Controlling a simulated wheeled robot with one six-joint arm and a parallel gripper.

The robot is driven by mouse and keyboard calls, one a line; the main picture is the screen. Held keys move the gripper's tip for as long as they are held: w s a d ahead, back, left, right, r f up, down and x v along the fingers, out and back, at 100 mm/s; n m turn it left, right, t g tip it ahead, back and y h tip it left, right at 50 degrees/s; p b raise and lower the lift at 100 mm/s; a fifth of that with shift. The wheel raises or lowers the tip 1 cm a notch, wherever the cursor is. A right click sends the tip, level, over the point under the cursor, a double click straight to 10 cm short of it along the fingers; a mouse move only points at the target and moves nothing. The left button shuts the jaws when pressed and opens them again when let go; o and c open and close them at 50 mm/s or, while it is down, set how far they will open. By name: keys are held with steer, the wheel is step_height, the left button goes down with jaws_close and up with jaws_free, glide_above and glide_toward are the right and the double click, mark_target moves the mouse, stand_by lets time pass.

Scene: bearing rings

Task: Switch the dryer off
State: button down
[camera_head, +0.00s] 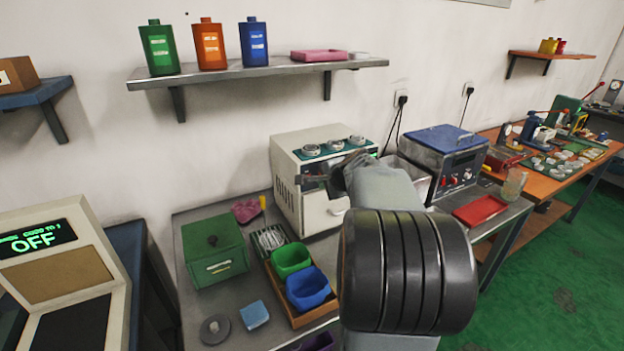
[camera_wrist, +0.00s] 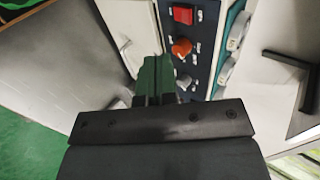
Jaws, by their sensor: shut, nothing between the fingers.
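A cream box-shaped machine (camera_head: 300,205) stands on the grey bench and is probably the dryer; no label is readable. Its dark control panel (camera_wrist: 205,45) shows in the wrist view, with a red square button (camera_wrist: 183,15), an orange knob (camera_wrist: 182,48) and a dark knob (camera_wrist: 184,80) in a row. My gripper (camera_wrist: 157,72) is shut and empty, its tips close to the panel's edge, beside the lower knobs. I cannot tell whether it touches them. In the head view my gripper (camera_head: 340,178) is in front of the machine, and my arm hides most of the panel.
Metal rings (camera_head: 334,146) lie on top of the cream machine. A blue-lidded machine (camera_head: 445,150) stands to its right. A green box (camera_head: 215,250), green bin (camera_head: 291,259) and blue bin (camera_head: 307,287) stand at front left. A display (camera_head: 38,240) at far left reads OFF.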

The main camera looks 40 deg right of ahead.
steer(key=w+d+f+p, duration=0.1)
steer(key=w+f, duration=0.2)
steer(key=w, duration=0.5)
steer(key=shift+p, duration=0.4)
steer(key=shift+w, duration=0.1)
steer(key=shift+d, duration=0.1)
